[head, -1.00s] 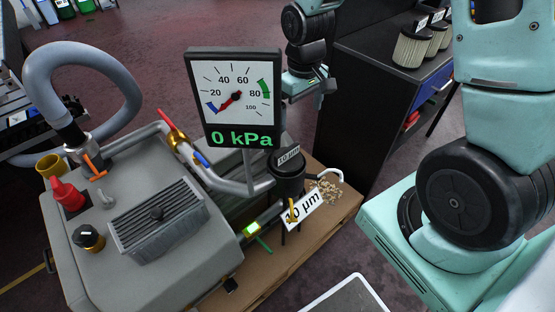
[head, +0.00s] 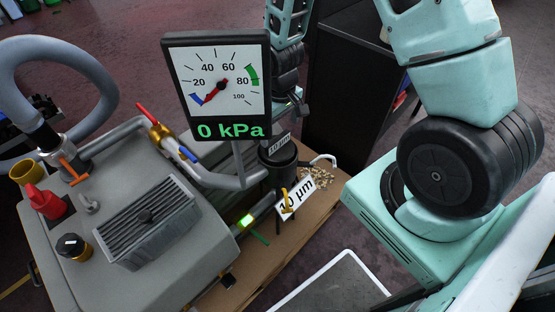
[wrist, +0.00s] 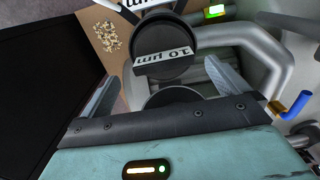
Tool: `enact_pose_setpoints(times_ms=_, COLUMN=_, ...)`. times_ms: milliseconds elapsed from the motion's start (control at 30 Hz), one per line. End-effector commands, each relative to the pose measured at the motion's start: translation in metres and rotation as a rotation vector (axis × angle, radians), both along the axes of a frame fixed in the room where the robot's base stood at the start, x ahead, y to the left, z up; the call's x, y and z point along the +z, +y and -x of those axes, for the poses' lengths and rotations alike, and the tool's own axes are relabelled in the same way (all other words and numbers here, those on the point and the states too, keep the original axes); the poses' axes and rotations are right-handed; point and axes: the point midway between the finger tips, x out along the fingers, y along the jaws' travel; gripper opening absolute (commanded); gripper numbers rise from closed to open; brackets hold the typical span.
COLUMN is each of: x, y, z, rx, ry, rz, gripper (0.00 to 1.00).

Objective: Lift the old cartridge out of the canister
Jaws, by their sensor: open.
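The black canister (head: 281,180) stands on the wooden board beside the pump, with its top below and right of the gauge. A small "10 µm" plate (head: 279,143) shows at its top. In the wrist view the canister's dark round top (wrist: 166,62) lies ahead of the fingers, with the "10 µm" plate (wrist: 162,57) across it. I cannot clearly tell the old cartridge from the dark interior. My gripper (wrist: 165,82) is open and empty, its two grey fingers wide apart. In the head view my gripper (head: 301,106) is above and behind the canister, partly hidden by the gauge.
The pressure gauge (head: 215,88) reads 0 kPa and stands close by the canister. Pipes with a red-handled valve (head: 153,122) run to its left. Loose pellets (head: 318,177) lie on the board. A dark cabinet (head: 347,100) stands behind.

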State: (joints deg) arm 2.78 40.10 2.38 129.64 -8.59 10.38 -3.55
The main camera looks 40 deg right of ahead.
Motion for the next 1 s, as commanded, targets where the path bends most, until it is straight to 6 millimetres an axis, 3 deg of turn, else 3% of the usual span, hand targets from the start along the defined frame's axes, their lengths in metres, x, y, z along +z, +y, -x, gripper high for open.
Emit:
enact_pose_setpoints(times_ms=400, x=-0.049, y=0.005, z=-0.004, rx=0.001, ry=0.003, rz=0.000, gripper=1.00)
enact_pose_setpoints(times_ms=700, x=-0.053, y=0.005, z=-0.005, rx=0.000, ry=0.000, rz=0.000, gripper=1.00)
enact_pose_setpoints(times_ms=767, x=-0.053, y=0.005, z=-0.005, rx=0.000, ry=0.000, rz=0.000, gripper=0.86)
enact_pose_setpoints(times_ms=933, x=-0.053, y=0.005, z=-0.005, rx=0.000, ry=0.000, rz=0.000, gripper=0.39)
enact_pose_setpoints(times_ms=1000, x=-0.053, y=0.005, z=-0.005, rx=0.000, ry=-0.001, rz=0.000, gripper=0.35)
